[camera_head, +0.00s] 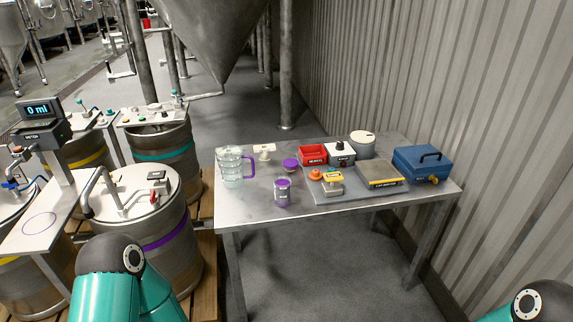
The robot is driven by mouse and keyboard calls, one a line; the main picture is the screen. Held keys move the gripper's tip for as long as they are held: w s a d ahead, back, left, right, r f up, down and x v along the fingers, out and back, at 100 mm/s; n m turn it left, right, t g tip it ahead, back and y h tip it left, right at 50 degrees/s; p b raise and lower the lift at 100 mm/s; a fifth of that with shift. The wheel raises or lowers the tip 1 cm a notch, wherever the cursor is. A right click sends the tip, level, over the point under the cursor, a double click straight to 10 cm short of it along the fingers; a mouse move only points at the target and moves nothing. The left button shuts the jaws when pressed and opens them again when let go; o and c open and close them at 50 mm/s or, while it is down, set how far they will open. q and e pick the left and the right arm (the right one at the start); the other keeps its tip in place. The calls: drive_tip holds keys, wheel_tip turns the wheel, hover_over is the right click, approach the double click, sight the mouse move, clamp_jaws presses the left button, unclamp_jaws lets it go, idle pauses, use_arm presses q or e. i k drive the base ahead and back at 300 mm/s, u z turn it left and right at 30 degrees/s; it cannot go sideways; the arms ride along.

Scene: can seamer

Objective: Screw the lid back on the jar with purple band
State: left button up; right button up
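A small jar with a purple band (282,194) stands upright on the metal table, left of the grey mat. Its top looks purple too, and I cannot tell whether that is only the band. A flat purple round piece that looks like a lid (290,164) lies on the table behind the jar, apart from it. Neither of my grippers is in view. Only teal links of my arms show, at the lower left and lower right corners.
A clear jug with a purple handle (232,168) stands left of the jar. A blue case (422,163) is at right. Kegs (158,228) stand left; the table's front left is clear.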

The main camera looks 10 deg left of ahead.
sight(282, 191)
drive_tip(key=u, duration=0.15)
drive_tip(key=i, duration=1)
drive_tip(key=z, duration=0.55)
